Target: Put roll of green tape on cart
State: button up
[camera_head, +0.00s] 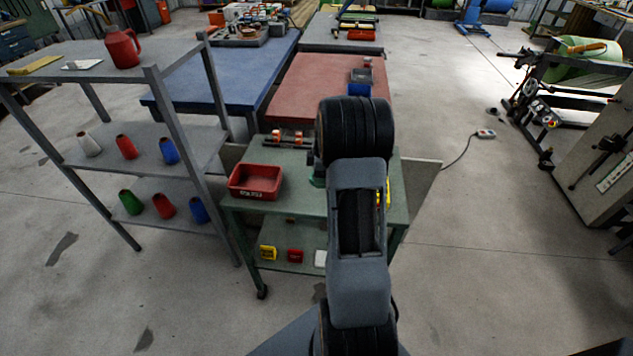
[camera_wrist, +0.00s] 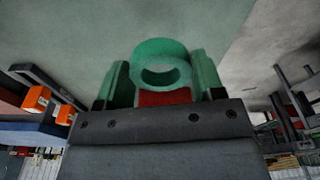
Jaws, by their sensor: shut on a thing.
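The roll of green tape (camera_wrist: 160,62) is between the two green fingers of my gripper (camera_wrist: 163,80) in the wrist view, with its hole facing the camera. My gripper is shut on it. The cart (camera_head: 296,190) is the green wheeled table in the middle of the head view, and its grey-green top (camera_wrist: 75,35) fills the upper part of the wrist view. In the head view my arm stands over the right part of the cart and hides the tape and most of my gripper. Whether the tape touches the cart top cannot be told.
A red bin (camera_head: 255,181) sits at the cart's left front. A rail with orange blocks (camera_head: 288,138) lies at its back. Small boxes are on its lower shelf. A grey rack (camera_head: 150,140) with several cones stands left; red (camera_head: 330,85) and blue (camera_head: 225,75) tables stand behind.

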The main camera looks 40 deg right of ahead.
jog(key=shift+w+a+f, duration=0.15)
jog(key=shift+w+f, duration=0.45)
jog(key=shift+f, duration=0.1)
jog(key=shift+w+f, duration=0.1)
jog(key=shift+f, duration=1.5)
jog(key=o, duration=0.9)
jog(key=shift+f, duration=0.1)
